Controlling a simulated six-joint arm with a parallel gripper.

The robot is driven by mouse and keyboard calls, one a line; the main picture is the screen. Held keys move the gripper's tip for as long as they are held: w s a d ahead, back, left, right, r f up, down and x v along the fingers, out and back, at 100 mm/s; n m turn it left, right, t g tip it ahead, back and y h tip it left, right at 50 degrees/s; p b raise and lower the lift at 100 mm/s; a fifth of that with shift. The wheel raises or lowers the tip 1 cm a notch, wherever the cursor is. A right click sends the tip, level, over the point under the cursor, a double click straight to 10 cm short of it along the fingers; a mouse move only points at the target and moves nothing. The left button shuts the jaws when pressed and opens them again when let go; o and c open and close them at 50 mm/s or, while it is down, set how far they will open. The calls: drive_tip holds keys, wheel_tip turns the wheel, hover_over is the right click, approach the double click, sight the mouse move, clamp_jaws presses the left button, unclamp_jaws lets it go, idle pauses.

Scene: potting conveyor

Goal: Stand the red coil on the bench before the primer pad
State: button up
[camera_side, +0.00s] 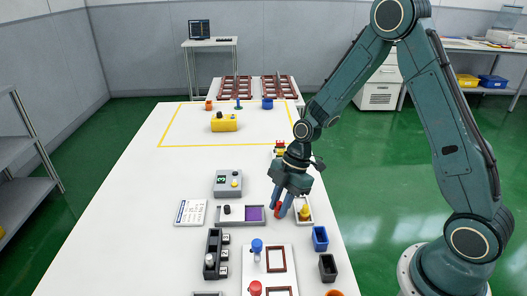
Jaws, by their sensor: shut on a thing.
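My gripper (279,212) points down, low over the bench (150,225), with its blue fingers shut on a small red piece, which I take to be the red coil (278,210). The fingers hide much of it, and I cannot tell whether its lower end touches the bench. A purple square pad, which looks like the primer pad (254,213), lies in the right part of a grey tray (240,222) just left of my gripper. A black knob (227,210) stands in the tray's left part.
Right beside my gripper is a pale tray with a yellow piece (304,212). Blue (320,238) and black (328,267) bins stand in front of it. A white board (276,275) with blue and red knobs lies nearer. The left bench is clear.

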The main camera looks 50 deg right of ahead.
drive_tip(key=shift+f, duration=0.2)
drive_tip(key=o, duration=1)
drive_tip(key=shift+r, duration=0.1)
drive_tip(key=v, duration=1.2)
drive_tip(key=shift+r, duration=0.1)
drive_tip(key=shift+s+a, duration=0.1)
